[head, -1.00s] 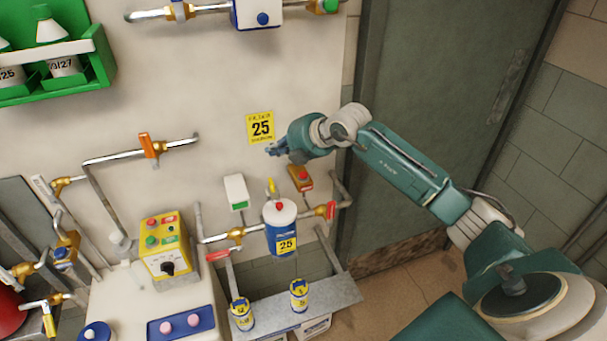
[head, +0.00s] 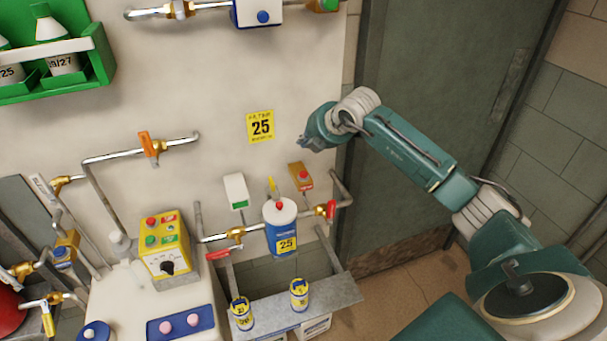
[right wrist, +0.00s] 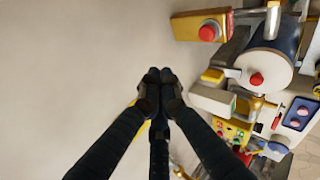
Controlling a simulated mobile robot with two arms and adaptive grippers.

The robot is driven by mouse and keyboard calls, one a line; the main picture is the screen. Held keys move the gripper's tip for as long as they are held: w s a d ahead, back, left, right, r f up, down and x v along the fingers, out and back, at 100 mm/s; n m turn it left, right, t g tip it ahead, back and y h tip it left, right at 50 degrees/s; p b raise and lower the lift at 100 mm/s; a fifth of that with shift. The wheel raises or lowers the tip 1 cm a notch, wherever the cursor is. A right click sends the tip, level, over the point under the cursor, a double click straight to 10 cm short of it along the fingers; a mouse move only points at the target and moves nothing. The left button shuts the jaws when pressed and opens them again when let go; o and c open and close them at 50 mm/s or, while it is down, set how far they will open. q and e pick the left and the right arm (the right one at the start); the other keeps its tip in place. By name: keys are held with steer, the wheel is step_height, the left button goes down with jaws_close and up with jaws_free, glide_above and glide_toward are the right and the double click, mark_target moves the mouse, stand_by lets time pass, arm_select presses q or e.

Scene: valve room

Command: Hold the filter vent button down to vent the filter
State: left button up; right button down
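The filter (head: 281,230) is a blue canister with a white top and a yellow 25 label, mounted on the pipe at the wall. A red button (head: 279,206) sits on its top; in the right wrist view the red button (right wrist: 257,79) shows on the white top (right wrist: 268,62). My right gripper (head: 303,143) is in front of the wall, above the filter in the head view and apart from it. In the right wrist view its fingertips (right wrist: 160,76) are together with nothing between them. My left gripper is out of view.
An orange box (head: 301,180) with its own red button is close behind the filter, beside a white box (head: 236,192). A red-handled valve (head: 331,209) is to the right. A yellow control box (head: 165,250) stands left. A shelf (head: 340,291) with cans is below.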

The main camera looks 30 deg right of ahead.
mark_target(305, 175)
step_height(305, 175, down, 7)
steer(key=b, duration=0.3)
steer(key=shift+f+b, duration=0.1)
steer(key=shift+b, duration=0.3)
steer(key=shift+f+b, duration=0.3)
steer(key=shift+f, duration=0.05)
stand_by(0.7)
steer(key=shift+f+b, duration=0.4)
steer(key=shift+b, duration=0.1)
steer(key=shift+f+b, duration=0.6)
steer(key=shift+f, duration=0.05)
stand_by(1.8)
steer(key=shift+r, duration=0.1)
stand_by(1.0)
steer(key=shift+r+p, duration=0.5)
steer(key=shift+r, duration=0.5)
steer(key=shift+r+p, duration=1.25)
steer(key=shift+r, duration=1.25)
